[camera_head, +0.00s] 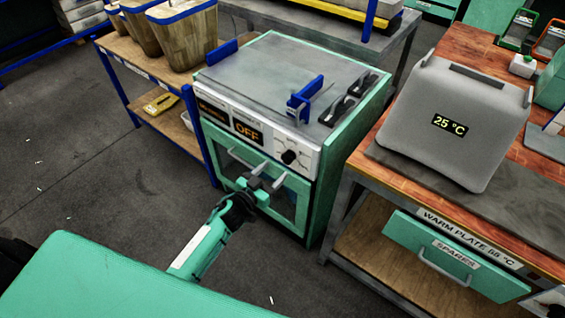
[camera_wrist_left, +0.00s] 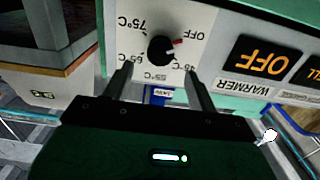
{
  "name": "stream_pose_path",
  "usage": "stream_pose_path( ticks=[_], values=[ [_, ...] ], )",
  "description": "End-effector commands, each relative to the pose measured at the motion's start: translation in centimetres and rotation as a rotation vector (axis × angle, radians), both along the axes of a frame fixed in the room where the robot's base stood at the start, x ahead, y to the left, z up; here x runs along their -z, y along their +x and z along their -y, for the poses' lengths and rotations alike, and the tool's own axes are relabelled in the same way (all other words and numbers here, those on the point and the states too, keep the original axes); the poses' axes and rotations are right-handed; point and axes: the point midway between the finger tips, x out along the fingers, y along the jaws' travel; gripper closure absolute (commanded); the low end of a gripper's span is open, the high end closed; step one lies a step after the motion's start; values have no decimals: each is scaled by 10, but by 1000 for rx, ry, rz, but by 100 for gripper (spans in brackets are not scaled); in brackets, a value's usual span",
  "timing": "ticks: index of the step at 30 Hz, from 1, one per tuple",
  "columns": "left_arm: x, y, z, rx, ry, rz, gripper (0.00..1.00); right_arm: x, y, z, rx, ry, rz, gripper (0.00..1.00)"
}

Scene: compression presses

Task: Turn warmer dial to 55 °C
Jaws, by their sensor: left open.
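The warmer is a green cabinet (camera_head: 318,195) with a white front panel. Its black dial (camera_head: 289,157) also shows in the left wrist view (camera_wrist_left: 161,50), where the picture is upside down. The dial's red mark points toward the OFF label (camera_wrist_left: 194,35). Labels for 45, 55, 65 and 75 °C ring the dial. The warmer display (camera_head: 248,131) reads OFF in orange. My left gripper (camera_head: 270,175) is open and empty in front of the panel. In the left wrist view its fingers (camera_wrist_left: 158,72) point toward the dial, just short of it. My right gripper is not in view.
A horizontal handle (camera_head: 246,157) crosses the warmer door below the panel. A blue bracket (camera_head: 306,97) and black parts stand on top. Wooden containers (camera_head: 185,40) stand on the left shelf.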

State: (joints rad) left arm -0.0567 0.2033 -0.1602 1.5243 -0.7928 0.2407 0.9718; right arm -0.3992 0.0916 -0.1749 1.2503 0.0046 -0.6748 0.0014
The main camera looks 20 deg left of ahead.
Motion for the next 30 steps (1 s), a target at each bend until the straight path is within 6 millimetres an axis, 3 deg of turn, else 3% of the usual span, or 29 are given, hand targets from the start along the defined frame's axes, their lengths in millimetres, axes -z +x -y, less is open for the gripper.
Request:
stream_pose_path(
  ticks=[3, 9, 22, 29, 30],
  values=[
    [0, 20, 7, -1, -1, 1, 42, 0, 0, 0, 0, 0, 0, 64],
    [0, 41, 15, -1, -1, 0, 42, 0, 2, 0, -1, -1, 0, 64],
    [0, 49, 18, 0, -1, -1, 42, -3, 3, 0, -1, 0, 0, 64],
    [1, 49, 18, 0, -1, -1, 85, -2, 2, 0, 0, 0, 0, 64],
    [1, 49, 18, 0, -1, -1, 85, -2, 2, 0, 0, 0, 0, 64]
  ],
)
